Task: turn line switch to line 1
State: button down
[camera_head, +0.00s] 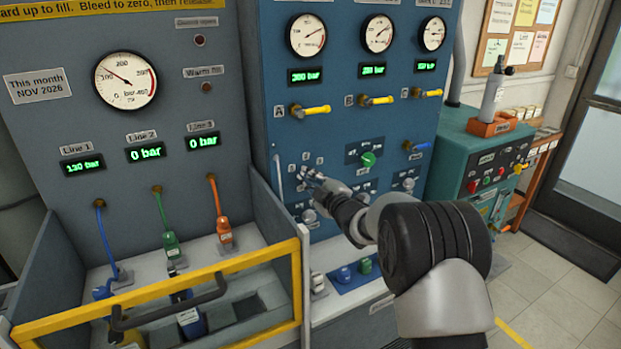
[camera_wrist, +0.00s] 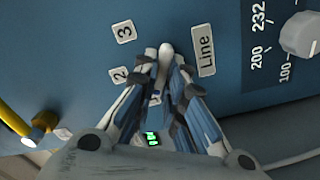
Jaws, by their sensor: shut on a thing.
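The line switch (camera_wrist: 165,58) shows in the wrist view as a pale, narrow handle between the fingertips of my gripper (camera_wrist: 169,68). My gripper is shut on it. Tags "2" (camera_wrist: 119,75) and "3" (camera_wrist: 124,32) are to the left of the handle, and a "Line" plate (camera_wrist: 206,50) is to its right. Another small tag is mostly hidden by the fingers. In the head view my gripper (camera_head: 314,180) is at the blue panel, below yellow valve A, and covers the switch. I cannot tell which number the handle points at.
Yellow valve handle A (camera_head: 316,110) is above my gripper on the blue panel (camera_head: 262,60). A green knob (camera_head: 368,159) is to its right. A yellow-framed guard (camera_head: 160,288) stands at the lower left. A teal cabinet (camera_head: 450,150) stands at the right.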

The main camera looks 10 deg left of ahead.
dwell(0.4)
jog(key=c, duration=1.7)
grip_release()
jog(key=shift+o, duration=0.2)
jog(key=shift+s, duration=0.1)
jog(key=v, duration=1.2)
jog(key=shift+d+r, duration=0.1)
